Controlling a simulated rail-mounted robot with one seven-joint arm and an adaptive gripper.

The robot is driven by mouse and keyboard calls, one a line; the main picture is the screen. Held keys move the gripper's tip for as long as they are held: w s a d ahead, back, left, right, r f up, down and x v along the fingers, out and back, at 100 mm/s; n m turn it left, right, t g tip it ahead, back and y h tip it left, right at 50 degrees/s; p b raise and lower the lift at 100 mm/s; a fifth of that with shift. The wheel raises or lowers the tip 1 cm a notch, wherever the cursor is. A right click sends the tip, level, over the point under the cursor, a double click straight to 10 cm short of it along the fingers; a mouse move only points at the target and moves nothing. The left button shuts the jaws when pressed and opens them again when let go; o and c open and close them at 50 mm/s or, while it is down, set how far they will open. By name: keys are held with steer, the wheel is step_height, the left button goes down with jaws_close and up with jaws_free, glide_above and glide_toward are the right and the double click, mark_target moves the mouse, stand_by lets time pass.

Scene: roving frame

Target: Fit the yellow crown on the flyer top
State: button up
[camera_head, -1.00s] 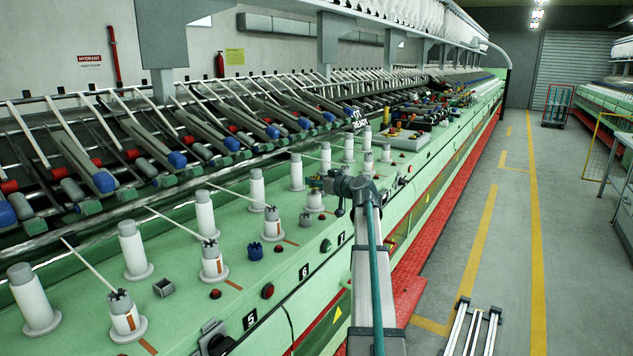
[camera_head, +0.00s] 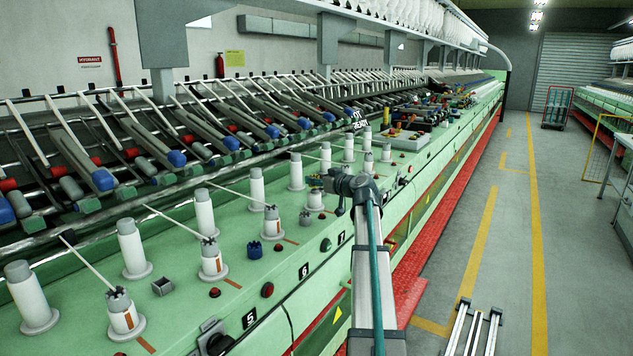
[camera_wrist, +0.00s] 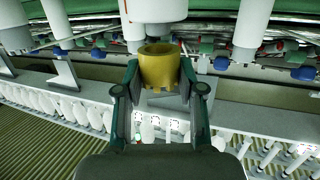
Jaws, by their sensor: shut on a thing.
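The yellow crown (camera_wrist: 159,68) is a short ring with a notched edge, gripped between the two fingers of my gripper (camera_wrist: 160,85) in the wrist view. A white flyer top (camera_wrist: 157,10) with a narrower end shows just beyond the crown in that view. In the head view my gripper (camera_head: 322,182) is over a white flyer (camera_head: 315,201) in the front row. The crown cannot be made out there.
More white flyers stand in two rows on the green rail (camera_head: 185,285); several carry dark crowns. A loose blue crown (camera_head: 254,250) and a grey square piece (camera_head: 163,287) lie on the rail. A tray of parts (camera_head: 405,139) lies farther back. The aisle on the right is open.

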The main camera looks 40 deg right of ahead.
steer(key=shift+f, duration=0.2)
steer(key=shift+f+b, duration=0.75)
steer(key=shift+b, duration=0.35)
steer(key=shift+b, duration=0.5)
stand_by(0.4)
steer(key=shift+f+b, duration=0.4)
steer(key=shift+b, duration=0.3)
steer(key=o, duration=1.6)
steer(key=shift+o, duration=0.2)
steer(key=s+r, duration=0.2)
steer(key=s, duration=1)
steer(key=shift+d+f, duration=0.1)
stand_by(0.3)
